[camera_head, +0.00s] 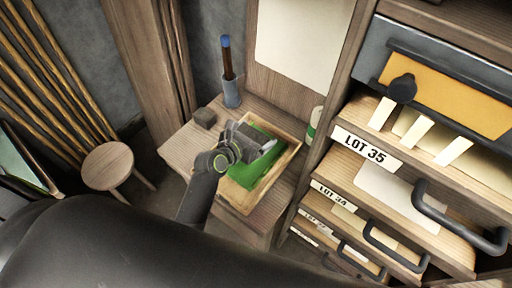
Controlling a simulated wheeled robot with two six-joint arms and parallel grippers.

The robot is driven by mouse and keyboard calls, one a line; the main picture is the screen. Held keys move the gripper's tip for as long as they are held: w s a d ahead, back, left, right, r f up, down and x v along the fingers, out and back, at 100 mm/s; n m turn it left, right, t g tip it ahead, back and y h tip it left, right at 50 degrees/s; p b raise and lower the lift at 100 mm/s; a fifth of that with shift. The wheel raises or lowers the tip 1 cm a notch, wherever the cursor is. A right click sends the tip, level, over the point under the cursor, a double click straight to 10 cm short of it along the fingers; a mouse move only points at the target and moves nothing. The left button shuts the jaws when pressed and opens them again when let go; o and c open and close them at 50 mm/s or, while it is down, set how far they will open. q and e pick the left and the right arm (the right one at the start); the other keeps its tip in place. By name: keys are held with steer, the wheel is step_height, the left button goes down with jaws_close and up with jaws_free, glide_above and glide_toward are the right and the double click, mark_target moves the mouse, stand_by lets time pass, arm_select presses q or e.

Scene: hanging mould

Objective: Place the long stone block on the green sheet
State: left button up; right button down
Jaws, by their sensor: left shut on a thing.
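My left arm reaches up from the lower edge, and my left gripper (246,141) is over the wooden tray on the small table. It is shut on a grey block, which looks like the long stone block (254,134); the gripper partly hides it. The green sheet (243,174) lies in the tray, below and around the gripper. I cannot tell whether the block touches the sheet. My right gripper is not in view.
The wooden tray (289,158) has a raised rim. A small dark block (204,117) and a grey holder (231,93) with a blue-topped stick stand behind it. Open drawers with handles (460,222) crowd the right side. A round stool (108,165) stands left.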

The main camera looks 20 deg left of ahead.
mark_target(255, 140)
arm_select(q)
step_height(255, 140, down, 3)
steer(key=shift+a+f+b, duration=0.1)
steer(key=shift+f+b, duration=0.05)
steer(key=shift+b, duration=0.15)
step_height(255, 140, down, 4)
steer(key=shift+r+b, duration=0.25)
steer(key=shift+b, duration=0.3)
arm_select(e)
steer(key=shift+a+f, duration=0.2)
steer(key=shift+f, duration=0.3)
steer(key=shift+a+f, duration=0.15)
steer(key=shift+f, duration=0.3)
arm_select(q)
steer(key=shift+f, duration=0.1)
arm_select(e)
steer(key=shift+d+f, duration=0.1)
arm_select(q)
steer(key=o, duration=1.1)
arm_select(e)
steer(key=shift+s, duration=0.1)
